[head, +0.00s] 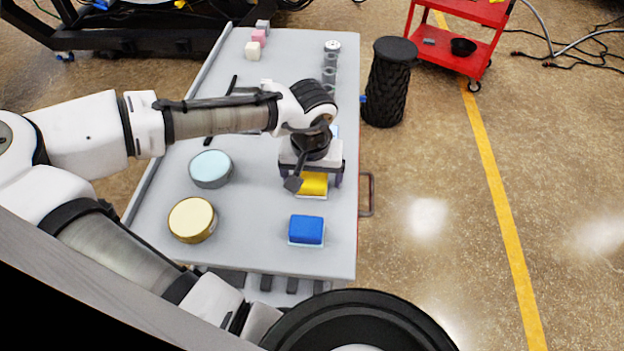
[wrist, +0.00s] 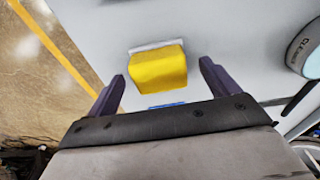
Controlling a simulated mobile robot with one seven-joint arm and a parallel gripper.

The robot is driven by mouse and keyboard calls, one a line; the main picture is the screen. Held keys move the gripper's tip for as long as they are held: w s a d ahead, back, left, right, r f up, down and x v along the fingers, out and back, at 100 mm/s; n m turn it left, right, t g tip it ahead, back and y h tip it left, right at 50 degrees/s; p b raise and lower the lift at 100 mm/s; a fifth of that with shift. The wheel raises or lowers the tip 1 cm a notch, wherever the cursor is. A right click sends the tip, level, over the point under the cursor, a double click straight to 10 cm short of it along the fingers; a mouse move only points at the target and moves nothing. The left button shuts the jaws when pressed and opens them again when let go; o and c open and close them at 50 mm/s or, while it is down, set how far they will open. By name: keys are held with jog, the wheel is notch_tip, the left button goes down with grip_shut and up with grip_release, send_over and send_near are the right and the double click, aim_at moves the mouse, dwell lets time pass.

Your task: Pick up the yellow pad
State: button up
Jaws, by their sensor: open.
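The yellow pad (head: 313,184) lies on the grey table, on a thin white base, near the table's right edge. In the head view my gripper (head: 311,180) is above it and hides its far part. In the wrist view the yellow pad (wrist: 158,67) shows whole, its white base peeking out along one edge. My gripper (wrist: 160,85) is open, with one dark finger to each side of the pad and clear gaps between. It holds nothing, and the fingers do not appear to touch the pad.
A blue pad (head: 306,230) lies nearer the table's front. A gold-lidded tin (head: 192,219) and a light-blue-lidded tin (head: 211,168) stand to the left. Small blocks (head: 253,49) and a clear stacked item (head: 330,66) are at the far end. The grey table (head: 262,250) has bare room between these.

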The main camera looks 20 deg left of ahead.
jog(key=shift+w+f, duration=0.15)
jog(key=shift+f, duration=0.55)
jog(key=shift+c, duration=0.5)
jog(key=c, duration=1)
jog(key=shift+r, duration=0.15)
notch_tip(320, 180, up, 28)
jog(key=shift+f+b, duration=0.1)
jog(key=shift+b, duration=1.1)
jog(key=o, duration=0.5)
jog(key=c, duration=0.4)
